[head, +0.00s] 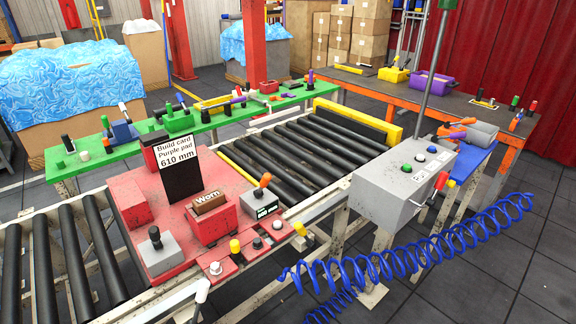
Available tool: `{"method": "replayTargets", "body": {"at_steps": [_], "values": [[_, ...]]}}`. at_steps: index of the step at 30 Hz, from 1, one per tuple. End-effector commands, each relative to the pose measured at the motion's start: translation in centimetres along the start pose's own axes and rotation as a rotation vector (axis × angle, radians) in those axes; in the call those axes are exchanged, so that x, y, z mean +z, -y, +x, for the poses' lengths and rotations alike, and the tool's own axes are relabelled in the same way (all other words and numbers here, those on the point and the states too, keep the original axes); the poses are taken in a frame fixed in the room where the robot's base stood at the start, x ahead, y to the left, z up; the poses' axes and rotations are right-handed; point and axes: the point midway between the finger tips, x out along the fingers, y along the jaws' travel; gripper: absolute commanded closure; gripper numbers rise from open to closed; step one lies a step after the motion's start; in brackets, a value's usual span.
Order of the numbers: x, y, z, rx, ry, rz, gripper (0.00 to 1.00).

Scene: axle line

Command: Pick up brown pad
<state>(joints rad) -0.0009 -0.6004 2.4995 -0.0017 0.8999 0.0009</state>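A brown pad (209,202) stands in the top of a small red bin (212,228) with a black "Worn" label. The bin sits on the red fixture plate (130,190) at the centre left. Behind it, a black upright board carries a white card (176,153) reading "Build card Purple pad 610 mm". My gripper is not in view.
Grey boxes with an orange-tipped lever (262,200) and a black knob (158,255) flank the bin. A grey control box (404,180) with a pole and a blue coiled hose (400,258) stand right. A green bench (80,160) with tools and a roller conveyor (300,150) lie behind.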

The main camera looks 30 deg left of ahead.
Motion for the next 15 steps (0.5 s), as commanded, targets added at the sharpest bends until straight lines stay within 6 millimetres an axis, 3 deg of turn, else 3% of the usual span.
{"method": "replayTargets", "body": {"at_steps": [13,15], "values": [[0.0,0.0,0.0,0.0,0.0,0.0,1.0],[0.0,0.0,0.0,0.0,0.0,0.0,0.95]]}}
